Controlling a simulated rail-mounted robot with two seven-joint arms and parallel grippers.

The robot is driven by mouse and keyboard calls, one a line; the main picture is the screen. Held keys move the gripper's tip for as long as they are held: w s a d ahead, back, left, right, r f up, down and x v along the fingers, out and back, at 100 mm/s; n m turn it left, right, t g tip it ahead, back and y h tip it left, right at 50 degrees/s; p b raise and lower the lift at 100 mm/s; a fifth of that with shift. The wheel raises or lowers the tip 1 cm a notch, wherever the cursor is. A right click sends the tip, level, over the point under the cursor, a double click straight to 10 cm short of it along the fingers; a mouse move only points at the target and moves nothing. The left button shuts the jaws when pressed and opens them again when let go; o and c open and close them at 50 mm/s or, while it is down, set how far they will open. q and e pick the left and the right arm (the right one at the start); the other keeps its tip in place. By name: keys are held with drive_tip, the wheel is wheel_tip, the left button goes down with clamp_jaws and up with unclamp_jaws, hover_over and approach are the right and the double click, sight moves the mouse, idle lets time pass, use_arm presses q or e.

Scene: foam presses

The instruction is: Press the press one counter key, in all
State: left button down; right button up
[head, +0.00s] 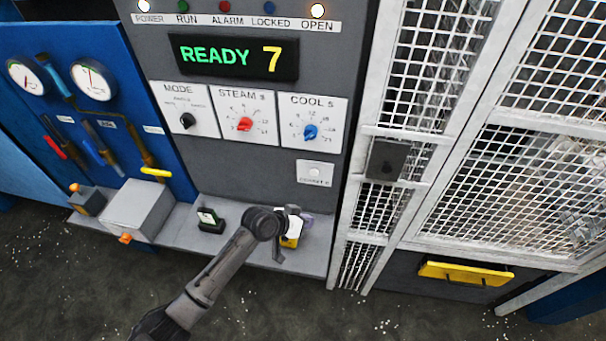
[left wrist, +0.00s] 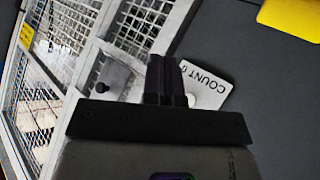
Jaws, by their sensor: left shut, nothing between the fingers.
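The counter key (head: 314,172) is a small pale button on a white plate on the grey press panel, below the COOL dial. Its plate, with part of the word COUNT readable, also shows in the left wrist view (left wrist: 207,88). My left gripper (head: 293,210) is below the key in the head view. In the left wrist view its fingers (left wrist: 166,62) are together and empty, overlapping the plate's left edge. I cannot tell whether they touch the plate. The display (head: 233,57) reads READY 7. My right gripper is in neither view.
A grey shelf (head: 262,253) under the panel carries a yellow and white item (head: 290,241), partly hidden by my gripper, and a dark-based holder (head: 210,222). A white mesh guard (head: 430,70) stands right of the panel. MODE, STEAM and COOL dials (head: 310,131) sit above the key.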

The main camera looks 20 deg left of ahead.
sight(314, 173)
use_arm(q)
drive_tip(key=w+t, duration=0.1)
drive_tip(key=w+a+r+n+t, duration=0.1)
drive_tip(key=w+r+n+t, duration=0.1)
drive_tip(key=t, duration=0.1)
drive_tip(key=shift+w+a+r+h, duration=0.1)
drive_tip(key=shift+a+h, duration=0.15)
drive_tip(key=shift+h, duration=0.15)
drive_tip(key=w+a+b, duration=0.2)
drive_tip(key=w+b, duration=0.5)
drive_tip(key=w, duration=0.1)
drive_tip(key=shift+w+b, duration=0.3)
drive_tip(key=shift+b, duration=0.05)
idle(0.7)
idle(0.9)
